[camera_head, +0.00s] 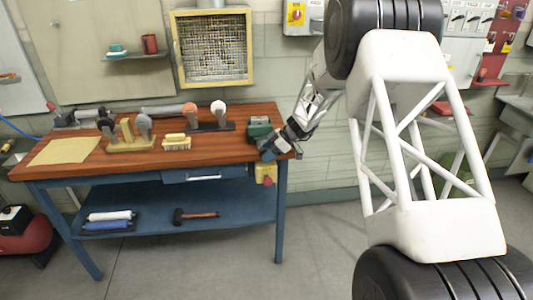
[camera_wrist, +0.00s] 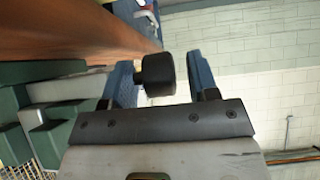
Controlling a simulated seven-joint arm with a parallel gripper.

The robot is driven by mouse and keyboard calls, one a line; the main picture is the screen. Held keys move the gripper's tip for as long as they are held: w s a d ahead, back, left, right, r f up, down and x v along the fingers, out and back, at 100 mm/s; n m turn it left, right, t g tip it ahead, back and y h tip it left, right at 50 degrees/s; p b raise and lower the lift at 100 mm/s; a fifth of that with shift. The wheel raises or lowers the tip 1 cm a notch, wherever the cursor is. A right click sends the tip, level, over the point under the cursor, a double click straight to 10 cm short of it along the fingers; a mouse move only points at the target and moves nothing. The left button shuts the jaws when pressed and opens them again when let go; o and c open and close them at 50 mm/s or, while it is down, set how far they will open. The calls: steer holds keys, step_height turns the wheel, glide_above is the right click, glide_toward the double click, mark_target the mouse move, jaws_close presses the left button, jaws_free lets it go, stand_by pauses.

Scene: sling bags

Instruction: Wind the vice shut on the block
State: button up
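The green vice (camera_head: 259,128) is mounted at the right end of the wooden workbench. In the wrist view its green body (camera_wrist: 40,71) fills the left side, with pale grey parts beside it. I cannot tell whether one of these is the block. A black round knob (camera_wrist: 157,75), apparently on the vice's handle, stands between the fingers of my gripper (camera_wrist: 160,78). The two blue fingers are apart, one on each side of the knob. The left finger is close to it and a gap shows at the right finger. In the head view my gripper (camera_head: 270,150) is at the bench's right front corner.
The bench top (camera_head: 225,147) holds a brush (camera_head: 177,142), a yellow cloth (camera_head: 65,150) and a wooden tool stand (camera_head: 131,145) left of the vice. A yellow box (camera_head: 265,174) hangs at the bench's right end. The floor in front is clear.

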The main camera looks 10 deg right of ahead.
stand_by(0.3)
steer(key=v, duration=0.7)
steer(key=shift+d+r, duration=0.25)
steer(key=shift+d, duration=0.05)
steer(key=s+a+r+m+h, duration=0.15)
steer(key=s+r+m, duration=0.25)
steer(key=s+r, duration=0.6)
steer(key=s+a+r+m+h, duration=0.1)
steer(key=s+r+m+h, duration=0.4)
steer(key=s, duration=0.9)
steer(key=s+d+r+m+t+h, duration=0.1)
steer(key=s+m, duration=0.3)
steer(key=s, duration=1.1)
steer(key=s+d+r+m+t+h, duration=0.1)
steer(key=s+m, duration=0.4)
steer(key=s, duration=0.9)
steer(key=shift+s+t+h, duration=0.3)
steer(key=shift+s+h, duration=0.1)
steer(key=shift+h, duration=0.35)
